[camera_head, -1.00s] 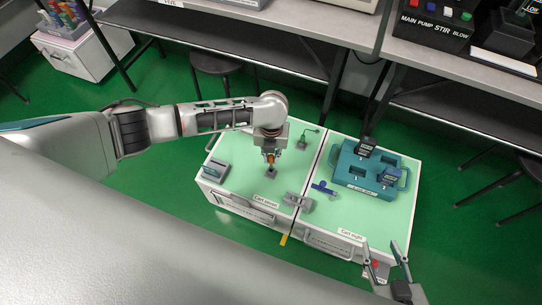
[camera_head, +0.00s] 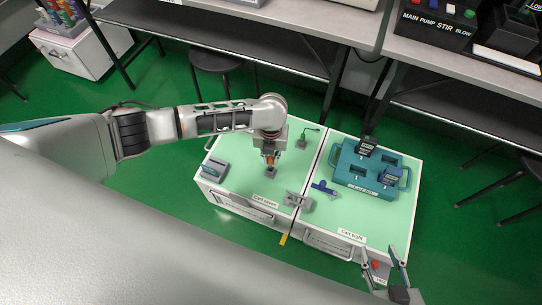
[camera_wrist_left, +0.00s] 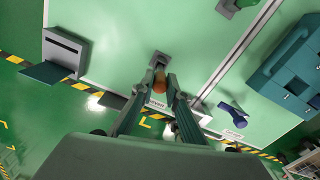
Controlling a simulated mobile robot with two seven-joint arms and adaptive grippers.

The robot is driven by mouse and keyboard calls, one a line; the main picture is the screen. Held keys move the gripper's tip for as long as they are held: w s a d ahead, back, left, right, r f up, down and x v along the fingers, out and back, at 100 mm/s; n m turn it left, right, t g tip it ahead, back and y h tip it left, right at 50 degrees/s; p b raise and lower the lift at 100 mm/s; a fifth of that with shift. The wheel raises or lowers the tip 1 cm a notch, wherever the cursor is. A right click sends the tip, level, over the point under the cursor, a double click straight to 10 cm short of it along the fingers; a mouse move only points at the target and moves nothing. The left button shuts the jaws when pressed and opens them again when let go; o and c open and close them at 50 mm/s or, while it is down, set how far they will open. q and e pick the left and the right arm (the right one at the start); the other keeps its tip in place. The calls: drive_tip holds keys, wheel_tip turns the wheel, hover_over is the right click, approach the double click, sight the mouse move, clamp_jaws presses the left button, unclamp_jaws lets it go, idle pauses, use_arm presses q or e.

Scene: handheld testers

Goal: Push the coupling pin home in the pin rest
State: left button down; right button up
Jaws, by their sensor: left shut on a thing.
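The coupling pin, orange where it shows (camera_wrist_left: 159,84), is between the fingers of my left gripper (camera_head: 270,157). The gripper is shut on it and points down over the left cart. The pin rest (camera_head: 269,174), a small dark grey block, is directly below the fingers; its top also shows in the left wrist view (camera_wrist_left: 158,60). The pin's lower end is at the rest, but the fingers hide it and I cannot tell how deep it sits.
A grey box (camera_head: 213,171) stands left on the left cart (camera_head: 237,173). A small grey stand with a green hook (camera_head: 302,143) is behind. A grey bracket (camera_head: 299,202) and a blue tool (camera_head: 323,188) lie near the seam. A teal tray (camera_head: 357,167) holds dark testers on the right cart.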

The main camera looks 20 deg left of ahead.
use_arm(q)
drive_tip(key=shift+f, duration=0.55)
drive_tip(key=shift+f+b, duration=0.7)
drive_tip(key=shift+f, duration=0.3)
drive_tip(key=c, duration=1.9)
unclamp_jaws()
